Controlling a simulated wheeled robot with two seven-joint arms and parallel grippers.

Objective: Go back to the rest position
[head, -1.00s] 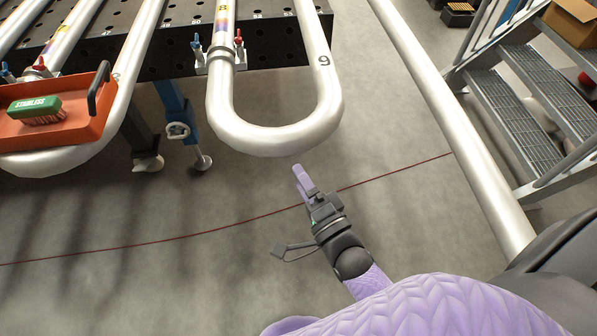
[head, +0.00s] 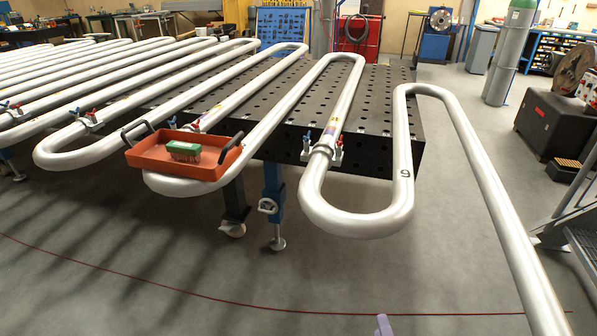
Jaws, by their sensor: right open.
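Only a purple fingertip of my right gripper (head: 383,325) shows in the head view, at the bottom edge right of the middle. It is over the grey floor, in front of the pipe coil (head: 355,222) and apart from it. Nothing shows in it; its wrist and arm are below the frame. My left gripper is not in view.
The silver serpentine pipe runs over a black perforated table (head: 378,100) and down the right side to the floor. An orange tray (head: 160,158) with a green brush (head: 185,150) sits on the coils. Metal stairs (head: 582,240) stand at right. Front floor is clear.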

